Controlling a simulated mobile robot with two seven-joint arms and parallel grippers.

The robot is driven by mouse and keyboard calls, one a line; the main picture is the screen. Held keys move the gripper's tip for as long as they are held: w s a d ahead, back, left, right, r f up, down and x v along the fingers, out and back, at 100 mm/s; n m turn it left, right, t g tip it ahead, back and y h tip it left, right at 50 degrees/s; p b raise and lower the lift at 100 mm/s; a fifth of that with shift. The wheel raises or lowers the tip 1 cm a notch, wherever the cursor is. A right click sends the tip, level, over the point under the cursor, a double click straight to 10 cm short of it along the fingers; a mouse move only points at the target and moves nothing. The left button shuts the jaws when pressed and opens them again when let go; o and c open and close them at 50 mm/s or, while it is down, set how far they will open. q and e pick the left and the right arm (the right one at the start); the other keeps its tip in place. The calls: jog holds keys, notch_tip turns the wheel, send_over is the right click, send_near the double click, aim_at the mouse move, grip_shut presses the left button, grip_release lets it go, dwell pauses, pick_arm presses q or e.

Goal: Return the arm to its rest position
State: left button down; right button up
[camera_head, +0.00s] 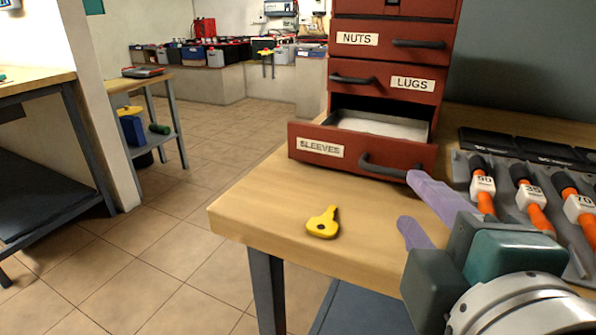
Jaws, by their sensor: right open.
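My right gripper (420,210) comes in from the lower right, over the right part of the wooden workbench (250,210). Its two pale purple fingers are apart, with nothing between them. Its upper finger lies in front of the bench just below the handle of the open drawer labelled SLEEVES (320,148); I cannot tell whether they touch. My left gripper is not in view.
A yellow key-shaped piece (323,222) lies on the bench left of my gripper. The red drawer cabinet (343,100) stands behind, its NUTS and LUGS drawers shut. Orange-handled tools (535,205) lie in a grey rack at right. Tiled floor is open at left.

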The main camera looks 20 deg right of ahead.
jog(key=shift+s+a+r, duration=0.1)
jog(key=shift+s+a, duration=0.1)
jog(key=shift+s, duration=0.3)
